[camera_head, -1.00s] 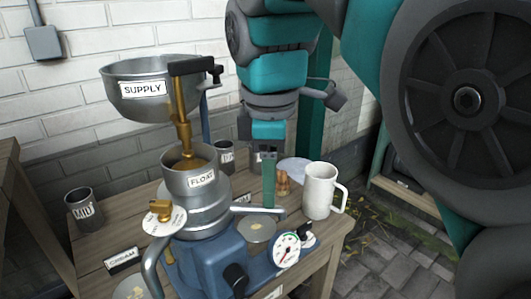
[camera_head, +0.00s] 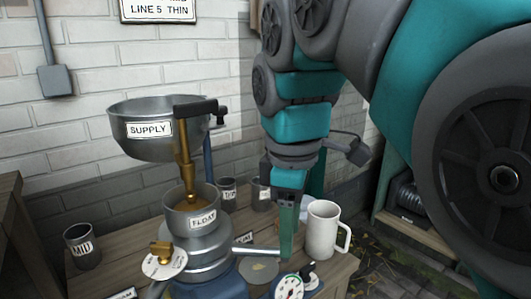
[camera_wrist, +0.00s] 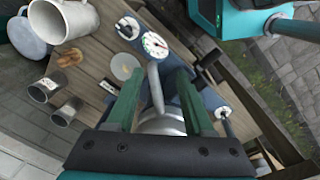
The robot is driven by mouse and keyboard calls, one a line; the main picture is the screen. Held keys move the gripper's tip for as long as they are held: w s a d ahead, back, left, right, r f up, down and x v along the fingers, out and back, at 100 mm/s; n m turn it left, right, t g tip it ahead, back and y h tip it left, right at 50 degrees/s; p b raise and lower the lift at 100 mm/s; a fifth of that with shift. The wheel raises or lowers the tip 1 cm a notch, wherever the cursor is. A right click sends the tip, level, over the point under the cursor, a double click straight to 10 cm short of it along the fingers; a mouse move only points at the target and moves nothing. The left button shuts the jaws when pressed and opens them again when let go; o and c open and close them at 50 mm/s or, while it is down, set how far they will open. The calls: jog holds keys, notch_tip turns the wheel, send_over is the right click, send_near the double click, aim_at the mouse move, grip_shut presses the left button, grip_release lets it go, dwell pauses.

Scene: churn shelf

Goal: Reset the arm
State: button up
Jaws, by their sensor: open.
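My gripper (camera_head: 287,228) points down over the wooden table, between the separator machine and the white mug (camera_head: 322,230). Its green fingers are apart in the wrist view (camera_wrist: 160,95), with no object held between them. The machine's lever arm (camera_wrist: 153,88) shows in the gap between the fingers; I cannot tell whether they touch it. The machine has a SUPPLY bowl (camera_head: 150,143) on top, a FLOAT cup (camera_head: 190,221) below it and a blue base (camera_head: 215,285).
A gauge (camera_head: 289,288) sits by the base. A MILK cup (camera_head: 82,247) stands at left, with more metal cups (camera_head: 227,194) behind the machine. The brick wall (camera_head: 60,130) is close behind. Paving (camera_head: 385,285) lies open at right.

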jog(key=s+d+f+m+g, duration=0.1)
jog(key=s+d+f+m, duration=0.2)
jog(key=s+f+m, duration=0.2)
jog(key=s+d+f+m, duration=0.4)
jog(key=s+f, duration=0.1)
jog(key=f, duration=0.6)
jog(key=s+d+f+m+g, duration=0.1)
jog(key=s+d+f+m, duration=0.3)
jog(key=s+f+m, duration=0.1)
notch_tip(320, 180, down, 3)
jog(key=shift+s+r+m+g, duration=0.1)
jog(key=shift+s+m+g, duration=0.2)
jog(key=shift+s, duration=0.15)
dwell(0.4)
